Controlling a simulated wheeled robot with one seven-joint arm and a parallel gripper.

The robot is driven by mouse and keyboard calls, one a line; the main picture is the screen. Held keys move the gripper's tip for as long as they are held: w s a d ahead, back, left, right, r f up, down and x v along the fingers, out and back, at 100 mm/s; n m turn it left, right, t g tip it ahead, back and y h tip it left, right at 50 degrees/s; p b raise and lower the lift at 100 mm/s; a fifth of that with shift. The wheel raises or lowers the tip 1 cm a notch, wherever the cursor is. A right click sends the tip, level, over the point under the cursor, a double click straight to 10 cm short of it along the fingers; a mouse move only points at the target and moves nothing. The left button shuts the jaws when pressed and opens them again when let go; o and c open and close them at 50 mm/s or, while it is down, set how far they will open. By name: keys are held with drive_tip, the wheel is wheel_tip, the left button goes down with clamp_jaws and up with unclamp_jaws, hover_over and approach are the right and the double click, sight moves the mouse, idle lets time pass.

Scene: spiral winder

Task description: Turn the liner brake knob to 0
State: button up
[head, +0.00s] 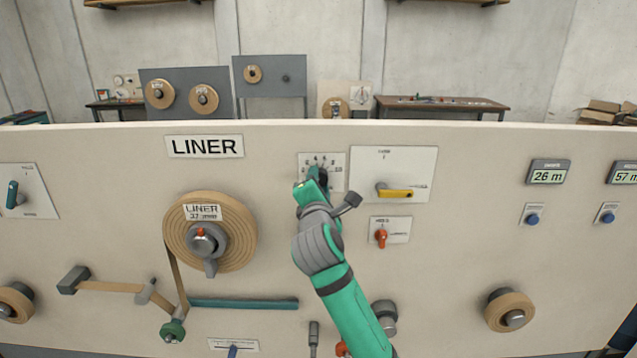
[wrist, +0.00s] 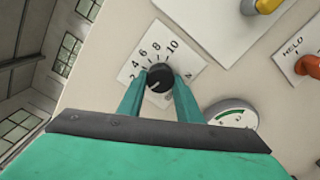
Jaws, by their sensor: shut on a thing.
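The liner brake knob (wrist: 159,79) is a round black knob on a white dial plate (wrist: 178,52) with numbers such as 2, 4, 6, 8 and 10. In the wrist view its pale pointer mark lies toward the lower left; I cannot tell the exact number it points at. My gripper (wrist: 159,88) is shut on the knob, with a green finger on each side. In the head view, my gripper (head: 317,178) is at the dial plate (head: 335,160) and hides most of the knob and part of the scale.
A yellow lever (head: 396,192) on a white plate and a red-orange switch (head: 381,236) are close on the right. The LINER roll (head: 182,240) with its tan web is on the left. A round gauge (wrist: 232,112) is near the fingers in the wrist view.

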drive_tip(key=shift+f, duration=0.15)
idle(0.3)
drive_tip(key=o, duration=1)
drive_tip(key=shift+o, duration=0.2)
drive_tip(key=s, duration=1)
drive_tip(key=shift+s, duration=0.4)
